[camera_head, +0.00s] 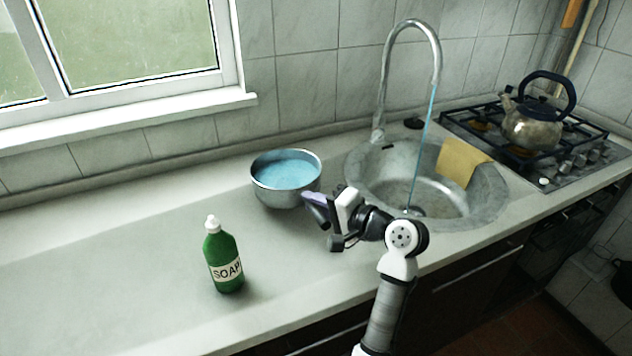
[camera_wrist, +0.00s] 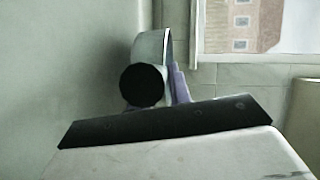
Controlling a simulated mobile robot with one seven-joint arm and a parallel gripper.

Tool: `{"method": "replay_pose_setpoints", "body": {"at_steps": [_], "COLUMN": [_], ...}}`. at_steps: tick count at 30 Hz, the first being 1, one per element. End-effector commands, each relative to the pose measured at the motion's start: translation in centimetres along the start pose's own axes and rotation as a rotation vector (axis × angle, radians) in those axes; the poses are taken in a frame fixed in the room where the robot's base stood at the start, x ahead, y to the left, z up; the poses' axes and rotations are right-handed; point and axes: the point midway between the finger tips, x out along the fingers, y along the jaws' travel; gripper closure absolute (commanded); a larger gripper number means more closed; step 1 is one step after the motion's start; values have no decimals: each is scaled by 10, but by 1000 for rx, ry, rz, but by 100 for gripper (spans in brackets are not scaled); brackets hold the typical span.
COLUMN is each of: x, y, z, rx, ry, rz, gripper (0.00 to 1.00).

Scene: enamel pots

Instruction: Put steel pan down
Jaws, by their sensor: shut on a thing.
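The steel pan (camera_head: 286,196) is round and grey, with blue liquid inside. It is upright, on or just above the counter left of the sink; I cannot tell if it touches. My gripper (camera_head: 318,207) is at the pan's right side, shut on the pan. The gripping spot is mostly hidden behind the fingers, and a purplish strip shows there. In the wrist view, a dark round end and the purple strip (camera_wrist: 180,85) stand beyond a black bar.
A green soap bottle (camera_head: 224,262) stands at the front of the counter (camera_head: 120,265). The sink (camera_head: 483,216) is to the right, with a tall tap (camera_head: 437,62), running water and a yellow cloth (camera_head: 461,163). A kettle (camera_head: 533,125) sits on the stove. The left counter is clear.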

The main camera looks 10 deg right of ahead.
Motion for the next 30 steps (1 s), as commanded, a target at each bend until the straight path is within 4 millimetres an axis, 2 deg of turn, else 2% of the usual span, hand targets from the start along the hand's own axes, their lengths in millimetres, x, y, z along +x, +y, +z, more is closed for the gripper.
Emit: {"method": "replay_pose_setpoints", "body": {"at_steps": [5,15,28,29,30], "x": [1,6,8,8,8], "y": [6,40,45,49,48], "z": [1,5,6,6,6], "rx": [-6,-5,-7,-1,-1], "ry": [3,4,3,0,1], "rz": [-8,-8,-9,-1,-1], "gripper": [100,100,100,76,71]}}
